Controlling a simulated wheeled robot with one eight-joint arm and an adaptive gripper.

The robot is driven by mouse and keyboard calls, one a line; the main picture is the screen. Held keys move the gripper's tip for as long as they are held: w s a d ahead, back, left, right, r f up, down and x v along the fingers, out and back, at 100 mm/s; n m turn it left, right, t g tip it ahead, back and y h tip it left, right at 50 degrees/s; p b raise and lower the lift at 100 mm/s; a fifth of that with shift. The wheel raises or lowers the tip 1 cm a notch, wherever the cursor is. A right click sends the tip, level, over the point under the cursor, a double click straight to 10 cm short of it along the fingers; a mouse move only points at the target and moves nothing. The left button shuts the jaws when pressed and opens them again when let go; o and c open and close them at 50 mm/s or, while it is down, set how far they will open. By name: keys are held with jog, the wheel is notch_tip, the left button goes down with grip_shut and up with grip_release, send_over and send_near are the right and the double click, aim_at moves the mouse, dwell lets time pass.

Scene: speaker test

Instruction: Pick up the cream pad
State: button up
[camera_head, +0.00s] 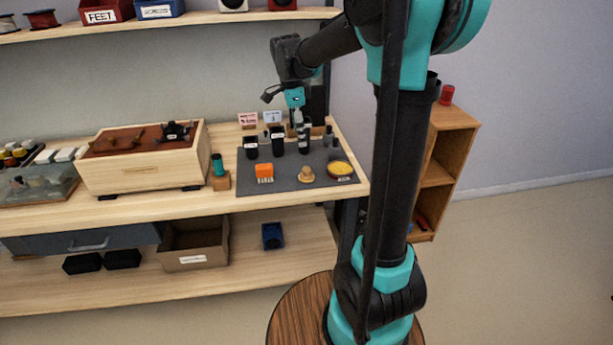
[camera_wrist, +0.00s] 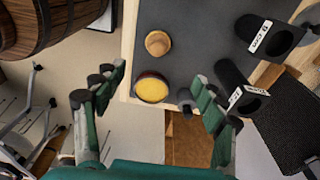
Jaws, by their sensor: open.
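A tan, round pad-like piece with a raised middle (camera_head: 306,174) lies on the dark grey mat (camera_head: 285,180); it also shows in the wrist view (camera_wrist: 158,43). It is the closest match to a cream pad, though no label confirms this. Right of it in the head view is a dark round tin with a yellow face (camera_head: 340,169), also in the wrist view (camera_wrist: 151,88). My gripper (camera_wrist: 158,79) is open and empty, its green fingers spread to either side of the tin in the picture. The tan piece lies beyond the fingertips. My gripper appears apart from both.
An orange labelled block (camera_head: 264,171) lies left on the mat. Black labelled holders (camera_head: 277,140) stand along its back. A wooden box (camera_head: 146,165) stands on the bench to the left, with pale blocks (camera_head: 65,154) beyond. A wooden shelf unit (camera_head: 446,165) stands right.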

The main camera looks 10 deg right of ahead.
send_near(306, 168)
jog(key=f, duration=0.5)
jog(key=shift+w+d+f, duration=0.15)
jog(key=shift+w+d, duration=0.05)
jog(key=shift+w, duration=0.05)
jog(key=shift+s+d+f, duration=0.1)
jog(key=shift+d+f, duration=0.05)
jog(key=shift+f, duration=0.7)
jog(key=shift+s+d+f, duration=0.1)
jog(key=shift+d+f, duration=0.05)
jog(key=shift+f, duration=0.75)
jog(key=shift+s+d+f, duration=0.1)
jog(key=shift+d+f, duration=0.05)
jog(key=shift+f, duration=0.7)
jog(key=shift+c, duration=0.3)
jog(key=c, duration=1.3)
jog(key=shift+o, duration=0.2)
jog(key=shift+r, duration=0.1)
notch_tip(306, 168, up, 20)
